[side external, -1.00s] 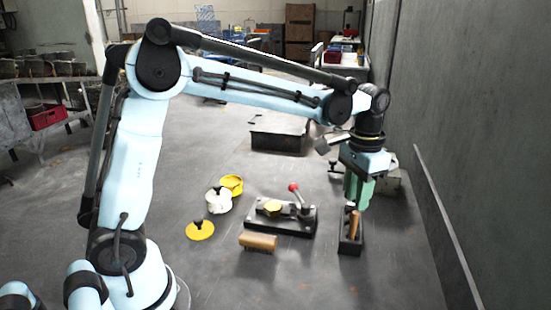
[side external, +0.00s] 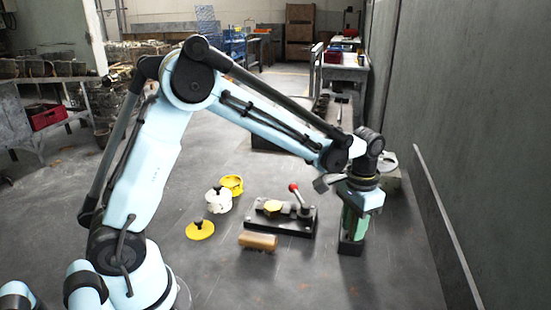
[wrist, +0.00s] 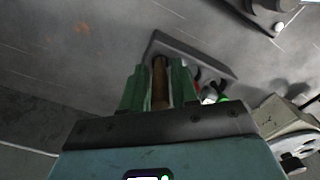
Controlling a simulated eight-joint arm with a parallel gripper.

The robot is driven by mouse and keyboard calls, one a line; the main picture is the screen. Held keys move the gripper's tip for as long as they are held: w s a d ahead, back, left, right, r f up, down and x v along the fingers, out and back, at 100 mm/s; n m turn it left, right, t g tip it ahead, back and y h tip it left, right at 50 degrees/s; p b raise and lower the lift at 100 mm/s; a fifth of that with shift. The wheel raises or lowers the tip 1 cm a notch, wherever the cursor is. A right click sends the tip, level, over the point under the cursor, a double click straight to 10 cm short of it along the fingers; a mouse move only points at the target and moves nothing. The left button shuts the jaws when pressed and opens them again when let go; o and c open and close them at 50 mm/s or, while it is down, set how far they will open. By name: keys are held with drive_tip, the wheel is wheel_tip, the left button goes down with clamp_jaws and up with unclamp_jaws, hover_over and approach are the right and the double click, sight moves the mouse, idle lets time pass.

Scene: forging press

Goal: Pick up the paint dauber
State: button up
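A brown wooden handle (wrist: 160,84), apparently the paint dauber's, stands in a dark rectangular holder (wrist: 197,52). My gripper (wrist: 160,78) is down over the holder, with green fingers on both sides of the handle. The fingers look open around it, with little visible room; contact is hard to judge. In the side view, my gripper (side external: 354,222) hides the handle and covers much of the holder (side external: 351,248). The dauber's lower end is hidden inside the holder.
Left of the holder stand a black clamp fixture with a red-knobbed lever (side external: 294,188) and a wooden block (side external: 258,241). A wall rises on the right.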

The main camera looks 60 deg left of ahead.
clamp_jaws()
drive_tip(key=shift+r, duration=0.1)
drive_tip(key=shift+r, duration=0.8)
wheel_tip(320, 180, up, 2)
drive_tip(key=shift+r, duration=0.2)
drive_tip(key=s+d+r, duration=0.7)
drive_tip(key=d, duration=0.2)
